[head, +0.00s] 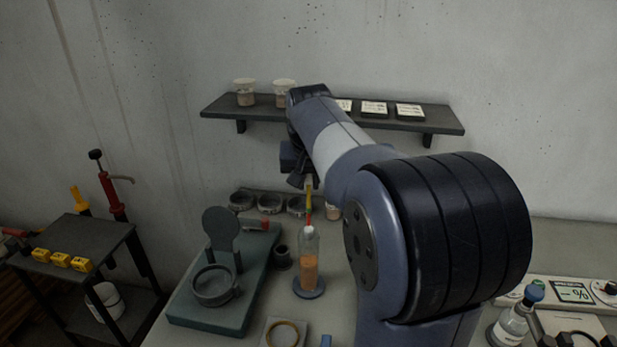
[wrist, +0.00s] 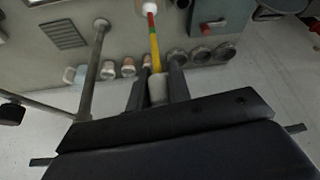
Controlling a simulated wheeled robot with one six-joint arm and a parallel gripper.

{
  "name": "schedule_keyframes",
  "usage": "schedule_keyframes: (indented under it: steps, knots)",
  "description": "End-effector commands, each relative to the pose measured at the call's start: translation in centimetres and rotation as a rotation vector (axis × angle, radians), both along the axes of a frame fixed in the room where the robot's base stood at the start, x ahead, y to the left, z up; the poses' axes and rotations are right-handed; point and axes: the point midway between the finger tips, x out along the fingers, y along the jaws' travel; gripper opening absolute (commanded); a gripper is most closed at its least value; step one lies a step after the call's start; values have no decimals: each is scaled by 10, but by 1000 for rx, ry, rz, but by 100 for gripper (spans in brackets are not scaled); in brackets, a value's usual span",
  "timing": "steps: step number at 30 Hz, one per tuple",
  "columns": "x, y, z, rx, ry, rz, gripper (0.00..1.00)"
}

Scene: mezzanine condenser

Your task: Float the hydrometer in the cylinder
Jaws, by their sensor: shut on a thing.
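The hydrometer (head: 309,203) has a yellow, green and red banded stem and a pale lower end. My gripper (head: 308,183) is shut on its upper stem and holds it roughly upright. The cylinder (head: 309,266) is clear, holds orange liquid and stands on a round blue base. In the head view the hydrometer's pale lower end overlaps the cylinder's mouth; I cannot tell whether it is inside. In the wrist view my gripper (wrist: 157,90) grips the hydrometer (wrist: 154,45), which points away from the camera.
A green tray (head: 200,318) with a dark cup and round upright plate stands left of the cylinder. A wall shelf (head: 435,118) with beakers and cards is behind. Several dark bowls (head: 270,203) line the back. A blue-capped bottle (head: 513,325) stands at right.

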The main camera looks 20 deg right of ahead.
Motion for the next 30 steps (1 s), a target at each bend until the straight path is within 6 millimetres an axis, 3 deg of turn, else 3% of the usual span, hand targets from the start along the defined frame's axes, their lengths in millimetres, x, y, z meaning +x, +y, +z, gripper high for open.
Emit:
schedule_keyframes:
  steps: [30]
  knots:
    - [0,0,-85,0,0,0,0]
